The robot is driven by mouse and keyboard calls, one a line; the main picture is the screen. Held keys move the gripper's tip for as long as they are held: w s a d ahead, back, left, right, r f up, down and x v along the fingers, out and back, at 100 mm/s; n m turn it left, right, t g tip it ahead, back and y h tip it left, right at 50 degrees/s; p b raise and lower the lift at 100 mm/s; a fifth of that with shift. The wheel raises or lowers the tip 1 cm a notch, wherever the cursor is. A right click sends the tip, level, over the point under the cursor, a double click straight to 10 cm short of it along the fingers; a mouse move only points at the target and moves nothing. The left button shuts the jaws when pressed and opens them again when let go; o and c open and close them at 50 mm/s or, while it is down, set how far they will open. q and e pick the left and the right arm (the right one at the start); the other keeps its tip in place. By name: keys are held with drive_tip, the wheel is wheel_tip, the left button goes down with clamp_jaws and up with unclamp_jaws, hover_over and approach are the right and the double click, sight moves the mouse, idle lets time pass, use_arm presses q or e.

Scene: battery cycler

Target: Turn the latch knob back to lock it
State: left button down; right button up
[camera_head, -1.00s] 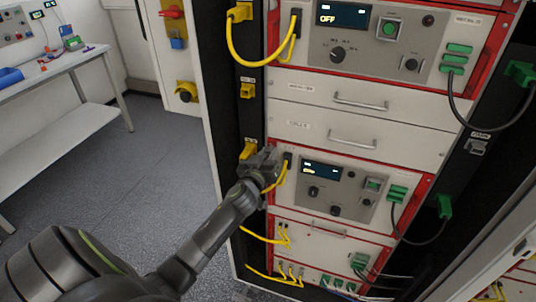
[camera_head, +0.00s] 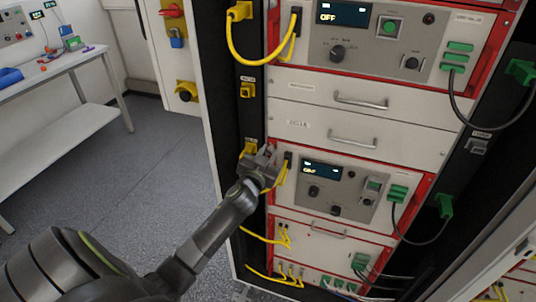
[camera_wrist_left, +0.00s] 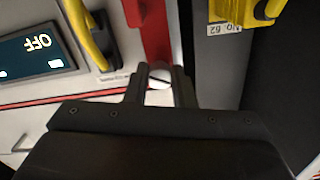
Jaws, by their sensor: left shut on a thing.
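The latch knob (camera_wrist_left: 159,77) is a small round silver knob with a dark slot, on the red frame edge of a rack unit. It shows in the left wrist view between the two fingers of my left gripper (camera_wrist_left: 160,84), which is shut on it. In the head view my left gripper (camera_head: 268,153) is at the upper left corner of the lower unit with a display (camera_head: 322,171), and it hides the knob there. My right gripper is in neither view.
A yellow cable (camera_wrist_left: 88,35) and a yellow connector (camera_wrist_left: 245,10) flank the gripper closely in the wrist view. Drawers with handles (camera_head: 353,138) lie above the unit. A bench (camera_head: 60,80) stands at the far left, with open floor before it.

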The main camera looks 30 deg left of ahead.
use_arm(q)
drive_tip(key=m, duration=0.5)
drive_tip(key=shift+m+p, duration=0.3)
drive_tip(key=shift+p, duration=0.05)
drive_tip(key=m+p, duration=0.1)
drive_tip(key=m, duration=0.3)
drive_tip(key=shift+m, duration=1.2)
drive_tip(key=shift+f, duration=0.1)
drive_tip(key=c, duration=1.2)
unclamp_jaws()
drive_tip(key=shift+s, duration=0.1)
drive_tip(key=shift+s+d, duration=0.1)
drive_tip(key=shift+s, duration=0.25)
drive_tip(key=b+v, duration=0.1)
drive_tip(key=v, duration=1.5)
drive_tip(key=shift+s+b, duration=0.3)
drive_tip(key=shift+b, duration=0.05)
